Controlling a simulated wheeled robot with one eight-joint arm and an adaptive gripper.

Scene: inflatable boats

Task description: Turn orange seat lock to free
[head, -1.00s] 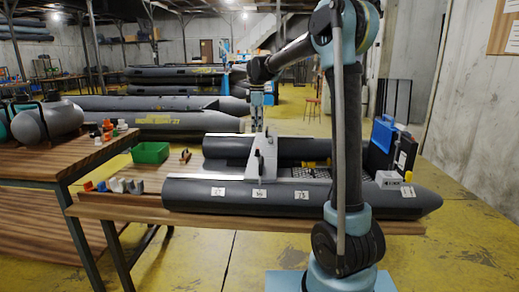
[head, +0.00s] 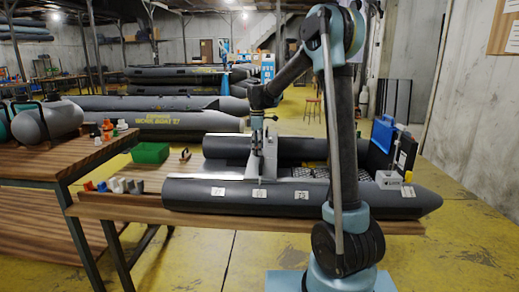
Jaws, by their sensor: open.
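The grey inflatable boat (head: 190,192) lies on the wooden workbench (head: 120,207), with white number labels along its near tube. A pale grey seat (head: 268,165) spans the boat between its tubes. My gripper (head: 257,147) points straight down at the seat's upper left part. It is open, and its fingers overlap the seat in the picture. I cannot tell whether they touch it. The orange seat lock cannot be made out; it is too small or hidden by my gripper.
Small orange, white and blue parts (head: 120,186) lie at the bench's left end. A green bin (head: 150,153) stands behind them. A blue panel (head: 384,133) and a white box (head: 389,180) are at the boat's right end. Floor in front is clear.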

